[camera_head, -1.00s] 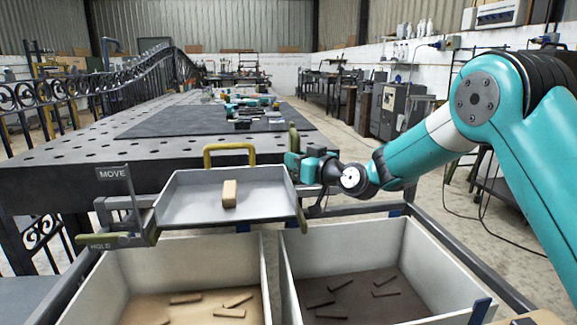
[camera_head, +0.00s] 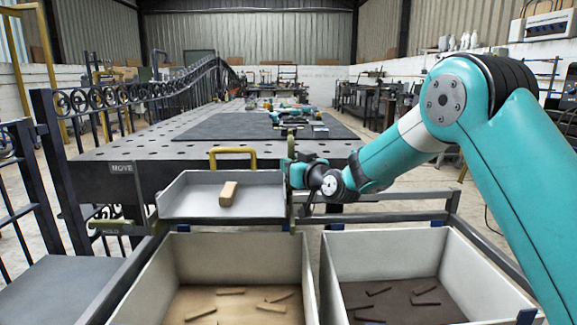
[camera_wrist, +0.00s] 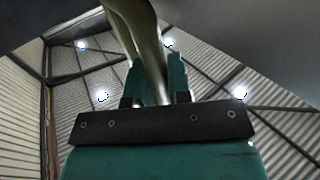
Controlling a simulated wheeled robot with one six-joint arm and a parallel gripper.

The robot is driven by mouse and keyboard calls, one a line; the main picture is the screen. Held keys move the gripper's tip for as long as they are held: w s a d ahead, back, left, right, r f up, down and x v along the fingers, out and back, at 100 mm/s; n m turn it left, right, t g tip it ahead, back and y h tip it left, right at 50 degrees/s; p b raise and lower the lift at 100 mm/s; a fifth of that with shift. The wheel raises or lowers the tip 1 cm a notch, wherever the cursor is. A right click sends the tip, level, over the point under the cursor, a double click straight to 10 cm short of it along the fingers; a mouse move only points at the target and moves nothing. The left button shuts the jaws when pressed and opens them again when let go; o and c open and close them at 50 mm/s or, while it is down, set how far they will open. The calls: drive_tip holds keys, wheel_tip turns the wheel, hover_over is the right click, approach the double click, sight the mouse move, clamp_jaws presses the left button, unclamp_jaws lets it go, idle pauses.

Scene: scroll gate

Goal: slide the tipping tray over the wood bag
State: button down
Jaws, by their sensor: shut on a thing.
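The tipping tray (camera_head: 255,208) is a shallow grey pan with a yellow handle (camera_head: 233,152) at its back. It looks level and carries one tan wooden block (camera_head: 228,193). In the head view it stands behind and above the back of the left white-walled bin (camera_head: 240,250), which holds several light wood pieces on a tan floor. No label shows on the bins. My gripper (camera_head: 292,185) is at the tray's right side, shut on an upright olive bar. In the wrist view my fingers (camera_wrist: 155,88) close around this olive bar (camera_wrist: 138,35).
The right bin (camera_head: 395,245) holds several dark pieces on a dark floor. A rail (camera_head: 400,195) runs behind the bins. The perforated table (camera_head: 130,150) lies beyond.

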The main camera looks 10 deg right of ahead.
drive_tip(key=shift+a, duration=0.2)
drive_tip(key=c, duration=1.1)
unclamp_jaws()
drive_tip(key=shift+a, duration=0.2)
drive_tip(key=shift+d, duration=0.15)
drive_tip(key=shift+s+d, duration=0.1)
drive_tip(key=b+v, duration=0.3)
drive_tip(key=v, duration=1.4)
drive_tip(key=shift+s+b, duration=0.1)
drive_tip(key=shift+b, duration=0.3)
